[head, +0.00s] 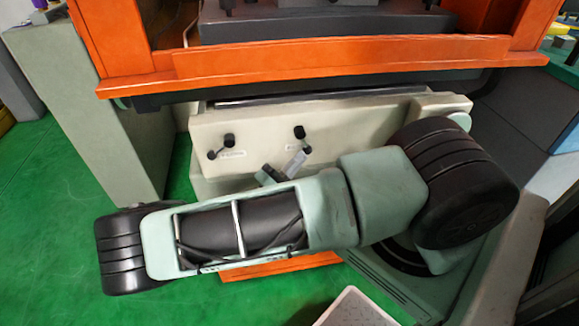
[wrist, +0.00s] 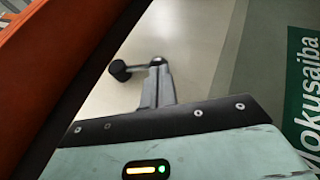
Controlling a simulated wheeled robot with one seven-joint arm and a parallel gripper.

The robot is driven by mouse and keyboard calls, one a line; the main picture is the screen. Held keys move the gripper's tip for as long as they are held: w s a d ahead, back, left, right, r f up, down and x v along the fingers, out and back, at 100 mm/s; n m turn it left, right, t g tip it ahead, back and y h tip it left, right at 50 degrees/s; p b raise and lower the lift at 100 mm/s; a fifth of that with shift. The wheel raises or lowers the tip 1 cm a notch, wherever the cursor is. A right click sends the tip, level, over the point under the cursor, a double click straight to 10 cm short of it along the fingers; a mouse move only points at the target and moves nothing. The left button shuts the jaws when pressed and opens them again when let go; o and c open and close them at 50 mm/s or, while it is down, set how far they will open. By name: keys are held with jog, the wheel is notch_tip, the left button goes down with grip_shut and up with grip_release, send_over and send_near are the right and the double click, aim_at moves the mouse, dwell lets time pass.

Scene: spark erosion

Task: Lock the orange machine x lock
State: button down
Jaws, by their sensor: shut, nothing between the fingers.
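The orange machine (head: 330,58) has a cream panel (head: 262,128) below its orange ledge. Two black ball-ended levers are on that panel, a left lever (head: 222,146) and a right lever (head: 300,134). Their labels are too small to read, so I cannot tell which is the x lock. My gripper (head: 297,160) is shut and empty, just below the right lever in the head view. In the wrist view my gripper (wrist: 157,72) has its fingertips at a black lever (wrist: 121,70), with the ball to their left. I cannot tell whether they touch it.
The orange ledge (wrist: 45,60) runs close along the left of the wrist view, above the panel. A grey-green cabinet (head: 95,110) stands at the left. A pale box (head: 352,310) is at the bottom. Green floor (head: 40,210) is clear at the left.

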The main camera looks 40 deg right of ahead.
jog(key=shift+s+d+r+n+t+h+b, duration=0.15)
jog(key=shift+s+d+n+t+h, duration=0.15)
jog(key=shift+d+n+t+h, duration=0.3)
jog(key=shift+s+d+n+t+h+b, duration=0.15)
jog(key=shift+s+d+n+t+h, duration=0.25)
jog(key=shift+n, duration=0.25)
jog(key=shift+s+d+r+n+t+h+b, duration=0.15)
jog(key=shift+s+d+n+t+h, duration=0.1)
jog(key=shift+d+n+t+h, duration=0.3)
jog(key=a+f, duration=0.2)
jog(key=a, duration=1.2)
jog(key=shift+s+a+f+b, duration=0.2)
jog(key=shift+s+a+b, duration=0.05)
jog(key=shift+s+b, duration=0.2)
